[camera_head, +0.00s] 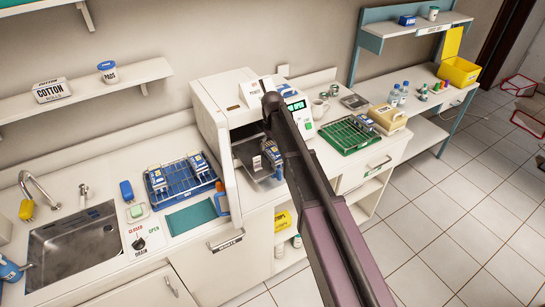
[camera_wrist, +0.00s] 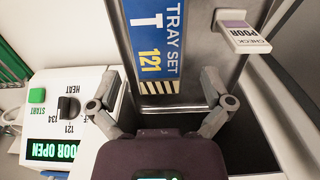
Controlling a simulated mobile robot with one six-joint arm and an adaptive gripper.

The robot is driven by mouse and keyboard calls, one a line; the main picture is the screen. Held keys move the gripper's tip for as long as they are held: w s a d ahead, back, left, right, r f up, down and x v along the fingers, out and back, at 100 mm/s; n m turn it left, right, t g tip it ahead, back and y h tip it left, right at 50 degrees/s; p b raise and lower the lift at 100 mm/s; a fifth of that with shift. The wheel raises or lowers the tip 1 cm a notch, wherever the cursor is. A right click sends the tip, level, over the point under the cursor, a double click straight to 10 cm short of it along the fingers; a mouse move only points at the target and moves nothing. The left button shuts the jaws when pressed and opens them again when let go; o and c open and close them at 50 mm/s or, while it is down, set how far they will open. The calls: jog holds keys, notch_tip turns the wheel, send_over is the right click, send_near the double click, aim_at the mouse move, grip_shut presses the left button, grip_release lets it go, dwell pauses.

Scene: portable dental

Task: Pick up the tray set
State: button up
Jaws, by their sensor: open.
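The tray set (camera_wrist: 160,45) has a blue label reading "TRAY SET T 121" with a striped strip at its near end. It lies on a metal tray (camera_wrist: 195,60) at the opening of the white sterilizer (camera_head: 212,100). In the head view a blue-and-white tray set (camera_head: 273,153) shows there, partly hidden by my arm. My gripper (camera_wrist: 160,82) is open and empty. Its fingers are spread to either side of the near end of the label, apart from it. How far above the set they are, I cannot tell.
The sterilizer panel (camera_wrist: 55,110) reads "DOOR OPEN". A blue rack (camera_head: 180,180) with several packs is at left, near a sink (camera_head: 75,245). A green rack (camera_head: 348,136) is at right.

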aim_at(273, 151)
jog(key=shift+d+f+b, duration=0.1)
jog(key=shift+f+b, duration=1.9)
jog(key=shift+f, duration=0.25)
jog(key=c, duration=1.2)
